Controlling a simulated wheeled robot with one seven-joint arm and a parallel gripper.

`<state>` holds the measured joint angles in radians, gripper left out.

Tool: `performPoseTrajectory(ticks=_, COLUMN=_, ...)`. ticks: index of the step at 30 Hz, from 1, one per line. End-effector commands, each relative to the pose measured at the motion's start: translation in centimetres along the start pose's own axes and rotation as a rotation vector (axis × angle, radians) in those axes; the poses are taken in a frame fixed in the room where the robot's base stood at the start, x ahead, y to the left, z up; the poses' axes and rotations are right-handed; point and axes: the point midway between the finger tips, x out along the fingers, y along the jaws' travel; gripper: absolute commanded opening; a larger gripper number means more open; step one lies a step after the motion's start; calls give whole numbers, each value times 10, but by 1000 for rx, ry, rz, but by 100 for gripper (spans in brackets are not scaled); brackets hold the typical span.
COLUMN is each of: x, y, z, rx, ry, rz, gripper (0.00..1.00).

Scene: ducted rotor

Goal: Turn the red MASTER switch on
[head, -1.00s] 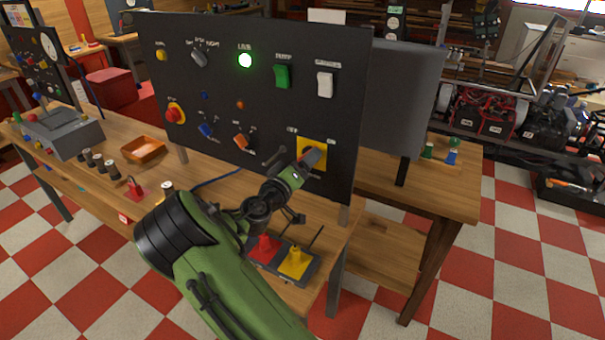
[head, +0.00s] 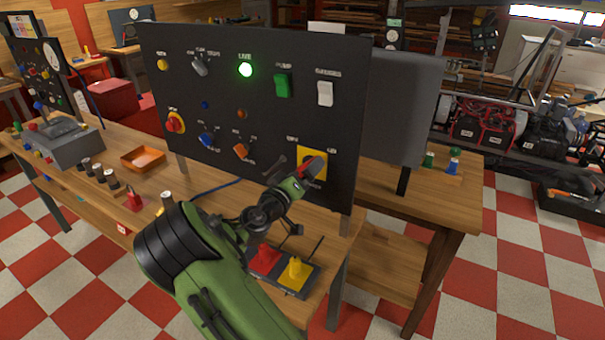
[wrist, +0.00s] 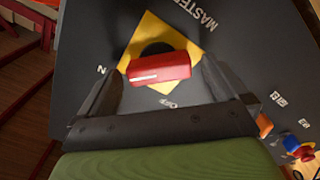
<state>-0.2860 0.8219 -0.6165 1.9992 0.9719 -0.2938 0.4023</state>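The red MASTER switch handle (wrist: 160,68) sits on a black hub over a yellow plate (wrist: 152,32) on the dark panel. In the wrist view it lies nearly level, its white mark at its left end, toward a partly hidden label ending in N. An OFF label shows below it. My gripper (wrist: 163,76) is open, one finger on each side of the handle, with visible gaps at both ends. In the head view the red handle (head: 314,167) shows just beyond my gripper (head: 298,172), which partly covers the plate's lower left.
The panel (head: 225,105) also carries a lit green LIVE lamp (head: 245,70), a green rocker (head: 282,85), a white rocker (head: 325,93) and several knobs. Red and yellow levers (head: 295,270) stand on the bench below my gripper. An orange tray (head: 143,158) lies farther left.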

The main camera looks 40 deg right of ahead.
Motion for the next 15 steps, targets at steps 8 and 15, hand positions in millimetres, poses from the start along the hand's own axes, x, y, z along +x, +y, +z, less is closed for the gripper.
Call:
performPoseTrajectory(ticks=8, x=-31, y=-1, z=-1, rx=-2, ry=4, rz=-4, gripper=100)
performPoseTrajectory(ticks=15, x=-101, y=-2, z=-1, rx=-3, ry=5, rz=-6, gripper=100)
